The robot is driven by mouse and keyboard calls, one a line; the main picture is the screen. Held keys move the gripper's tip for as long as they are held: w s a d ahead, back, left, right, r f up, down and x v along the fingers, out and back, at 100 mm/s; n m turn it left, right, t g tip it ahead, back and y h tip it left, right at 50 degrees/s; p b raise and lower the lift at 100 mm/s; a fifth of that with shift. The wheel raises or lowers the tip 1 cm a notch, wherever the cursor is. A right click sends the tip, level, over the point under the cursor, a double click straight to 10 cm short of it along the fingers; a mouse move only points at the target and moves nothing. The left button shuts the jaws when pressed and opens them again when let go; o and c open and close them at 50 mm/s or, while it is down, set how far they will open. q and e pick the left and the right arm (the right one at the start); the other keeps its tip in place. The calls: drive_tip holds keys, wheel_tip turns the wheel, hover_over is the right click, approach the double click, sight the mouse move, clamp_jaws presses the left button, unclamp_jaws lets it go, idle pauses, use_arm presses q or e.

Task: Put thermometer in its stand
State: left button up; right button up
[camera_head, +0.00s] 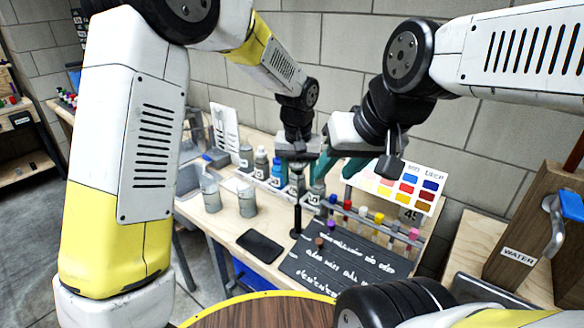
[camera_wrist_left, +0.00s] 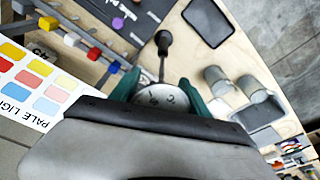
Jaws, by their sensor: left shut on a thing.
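My left gripper (camera_wrist_left: 163,92) is shut on the thermometer (camera_wrist_left: 156,97), whose round pale dial faces the left wrist camera between the teal fingers. The thermometer's stem is hard to make out. In the head view, my left gripper (camera_head: 297,172) is above the bench, over a slim black upright post with a round foot (camera_head: 297,222), which looks like the stand. A black rod with a rounded end (camera_wrist_left: 163,42) shows just beyond the dial in the left wrist view. Whether thermometer and post touch is unclear. My right gripper (camera_head: 343,163) is close by on the right, its fingers partly overlapped.
A black phone-like slab (camera_head: 260,246) and grey cans (camera_head: 247,199) are left of the post. A dark lettered board (camera_head: 345,262), a rack of coloured pegs (camera_head: 375,224) and a colour chart (camera_head: 408,188) are right. A wooden WATER box (camera_head: 520,245) is at far right.

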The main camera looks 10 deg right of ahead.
use_arm(q)
drive_tip(key=shift+f, duration=0.15)
idle(0.7)
wheel_tip(320, 180, down, 8)
idle(2.2)
drive_tip(key=shift+f, duration=0.1)
idle(0.4)
drive_tip(key=o, duration=1.5)
drive_tip(key=shift+c, duration=0.2)
drive_tip(key=r, duration=0.5)
drive_tip(key=s+r, duration=0.1)
drive_tip(key=r, duration=0.1)
drive_tip(key=shift+a+r, duration=0.15)
drive_tip(key=shift+r, duration=0.05)
drive_tip(key=shift+s+r, duration=0.1)
drive_tip(key=shift+r, duration=0.05)
